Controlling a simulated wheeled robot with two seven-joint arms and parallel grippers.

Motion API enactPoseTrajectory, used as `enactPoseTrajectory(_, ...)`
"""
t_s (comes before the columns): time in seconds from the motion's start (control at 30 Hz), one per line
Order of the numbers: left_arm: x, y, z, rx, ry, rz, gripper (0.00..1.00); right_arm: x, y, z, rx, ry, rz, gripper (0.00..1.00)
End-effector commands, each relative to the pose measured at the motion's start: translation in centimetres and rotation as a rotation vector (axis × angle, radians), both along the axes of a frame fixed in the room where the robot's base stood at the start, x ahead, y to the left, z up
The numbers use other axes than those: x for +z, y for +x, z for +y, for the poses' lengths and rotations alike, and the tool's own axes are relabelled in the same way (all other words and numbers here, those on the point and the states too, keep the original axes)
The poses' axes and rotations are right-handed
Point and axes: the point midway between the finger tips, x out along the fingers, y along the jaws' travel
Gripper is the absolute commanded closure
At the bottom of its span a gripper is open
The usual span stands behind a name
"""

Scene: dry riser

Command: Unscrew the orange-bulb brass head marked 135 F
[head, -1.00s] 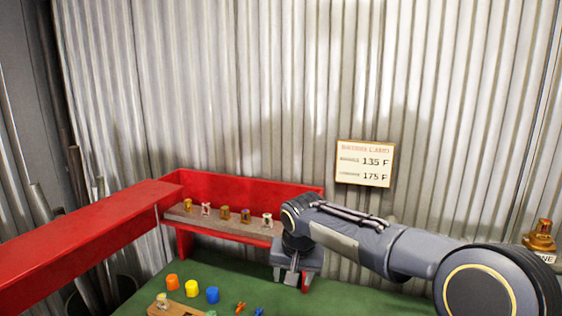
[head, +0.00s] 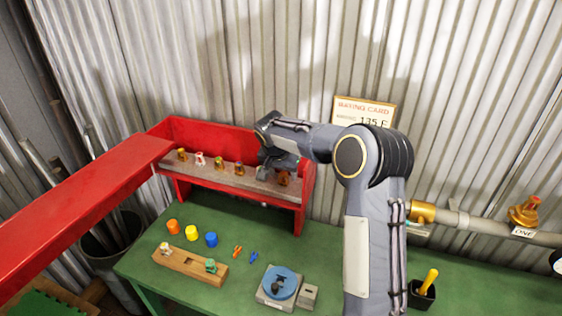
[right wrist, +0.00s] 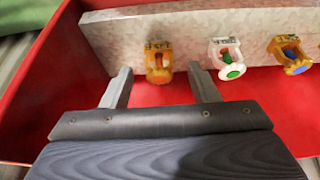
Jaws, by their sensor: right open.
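In the right wrist view a brass head (right wrist: 158,62) with an orange-toned middle appears between and just beyond the fingertips of my right gripper (right wrist: 160,80). The gripper is open and not closed on it. Its tag is too blurred to read surely. It seems to be the brass head (head: 283,178) at the right end of the rack in the head view. Next to it in the wrist view are a white head (right wrist: 227,58) with a green bulb and a brass head (right wrist: 290,55) with a blue bulb. My left gripper is not in view.
The heads sit in a grey strip on a red rack (head: 230,135) with raised walls. On the green bench (head: 215,290) are coloured caps, a wooden block (head: 190,265) and a blue round device (head: 280,282). A rating card (head: 362,112) and a pipe (head: 480,225) are behind.

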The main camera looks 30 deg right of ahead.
Motion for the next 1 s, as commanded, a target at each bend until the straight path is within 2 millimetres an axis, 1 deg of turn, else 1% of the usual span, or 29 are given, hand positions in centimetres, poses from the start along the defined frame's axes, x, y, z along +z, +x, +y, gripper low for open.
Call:
enactPoseTrajectory(0.03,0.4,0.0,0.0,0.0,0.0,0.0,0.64,-0.4,0.1,-0.2,0.0,0.001,0.002,0.45)
enactPoseTrajectory(0.1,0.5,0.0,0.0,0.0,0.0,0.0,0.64,-1.1,0.3,-0.4,0.0,0.0,0.001,0.45)
enactPoseTrajectory(0.2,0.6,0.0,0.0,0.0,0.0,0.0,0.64,-1.6,0.4,-0.5,0.001,0.0,0.0,0.45)
enactPoseTrajectory(0.47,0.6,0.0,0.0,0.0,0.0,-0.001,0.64,-1.8,0.5,-0.5,0.001,0.0,-0.001,0.45)
enactPoseTrajectory(0.5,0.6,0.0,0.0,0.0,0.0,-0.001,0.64,-1.8,0.5,-0.5,0.001,0.0,-0.001,0.47)
enactPoseTrajectory(0.9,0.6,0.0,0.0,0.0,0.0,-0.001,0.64,-1.7,0.5,-0.6,0.0,0.0,-0.001,0.99)
enactPoseTrajectory(1.0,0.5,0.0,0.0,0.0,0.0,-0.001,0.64,-1.8,0.5,-0.6,0.021,0.001,-0.001,0.99)
